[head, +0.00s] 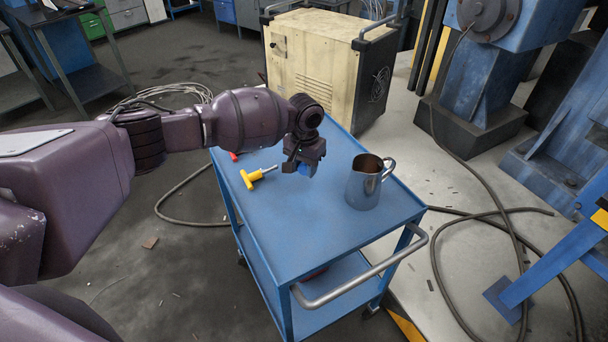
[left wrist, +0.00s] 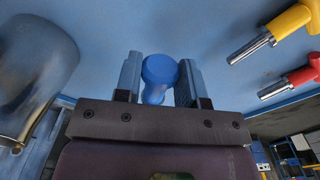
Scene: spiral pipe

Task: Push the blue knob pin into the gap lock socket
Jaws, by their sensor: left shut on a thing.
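My left gripper (head: 304,166) is over the blue cart top and points down. It is shut on the blue knob pin (left wrist: 160,76); in the left wrist view the round blue knob sits between the two fingers. In the head view only a bit of blue (head: 305,171) shows under the gripper, and the pin's shaft is hidden. I cannot tell whether the pin touches the cart top. I cannot make out a gap lock socket in either view. My right gripper is not in view.
On the cart (head: 290,240) lie a yellow-handled pin (head: 252,178) and a red-handled pin (head: 234,156), left of the gripper. A metal pitcher (head: 367,185) stands to its right. The cart's front is clear. A cream machine box (head: 315,60) stands behind, and cables (head: 475,185) lie on the floor.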

